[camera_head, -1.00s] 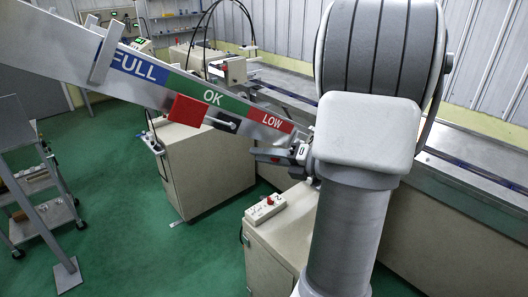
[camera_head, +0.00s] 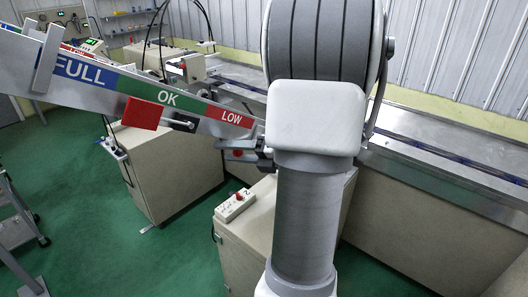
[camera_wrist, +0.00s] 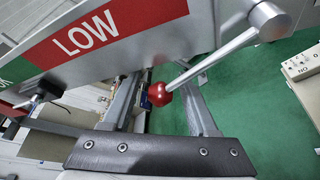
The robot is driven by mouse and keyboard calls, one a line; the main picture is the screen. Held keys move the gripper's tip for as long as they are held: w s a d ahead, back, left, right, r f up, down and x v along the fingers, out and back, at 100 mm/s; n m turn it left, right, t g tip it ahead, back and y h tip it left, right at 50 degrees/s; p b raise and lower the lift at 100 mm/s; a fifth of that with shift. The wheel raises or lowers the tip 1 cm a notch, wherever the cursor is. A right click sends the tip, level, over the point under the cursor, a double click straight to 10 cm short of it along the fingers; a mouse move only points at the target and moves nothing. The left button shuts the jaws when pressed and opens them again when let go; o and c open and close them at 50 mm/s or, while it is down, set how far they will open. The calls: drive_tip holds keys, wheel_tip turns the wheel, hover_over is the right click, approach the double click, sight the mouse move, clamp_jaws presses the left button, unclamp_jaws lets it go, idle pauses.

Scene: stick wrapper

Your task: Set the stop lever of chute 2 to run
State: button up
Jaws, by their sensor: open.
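The stop lever in the wrist view is a bright rod with a red ball knob (camera_wrist: 160,94). The rod slants from the knob up to a silver pivot end (camera_wrist: 268,20) beside the sloping chute (camera_wrist: 110,32) and its LOW label. My gripper (camera_wrist: 162,90) is open, and the knob appears between its two fingers. Whether either finger touches it, I cannot tell. In the head view my gripper (camera_head: 250,150) is just below the chute's low end, with the red knob (camera_head: 238,153) at it. The lever's pivot is hidden there. I see no chute number on the chute.
A red plate (camera_head: 143,113) and a small black block with a silver rod (camera_head: 180,124) sit on the chute's side. A switch box (camera_head: 235,205) stands on a beige cabinet (camera_head: 265,232) below. A conveyor rail (camera_head: 440,165) runs behind my arm. Green floor is open at left.

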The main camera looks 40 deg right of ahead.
drive_tip(key=b+v, duration=0.1)
drive_tip(key=v, duration=1.5)
drive_tip(key=shift+s+d, duration=0.1)
drive_tip(key=shift+s, duration=0.05)
